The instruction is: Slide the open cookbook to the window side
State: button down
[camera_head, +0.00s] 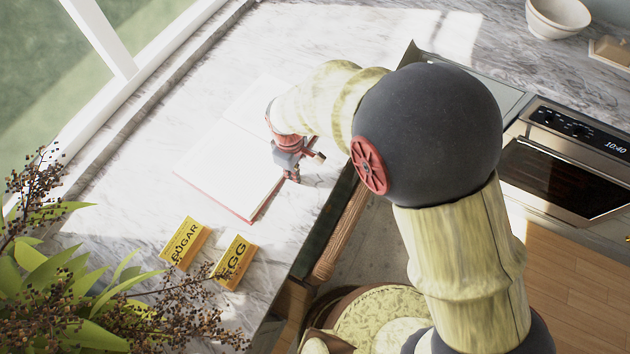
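The open cookbook (215,165) lies flat on the marble counter with blank-looking white pages and a thin red cover edge. Its far part is partly covered by my arm. My gripper (294,176) is at the book's right edge, on the side away from the window. It points down, close to the counter. Its fingers are small and partly hidden, so I cannot tell whether they are open or touch the book. The window (90,60) runs along the left side of the counter.
Yellow SUGAR (186,243) and EGG (235,262) boxes lie just nearer than the book. A leafy plant with dark berries (60,270) fills the lower left. A bare marble strip (130,170) lies between book and window. An oven (570,165) and white bowl (557,17) stand right.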

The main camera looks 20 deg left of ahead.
aim_at(252, 156)
jog(key=a, duration=0.9)
jog(key=w+a+p, duration=0.1)
jog(key=a, duration=0.4)
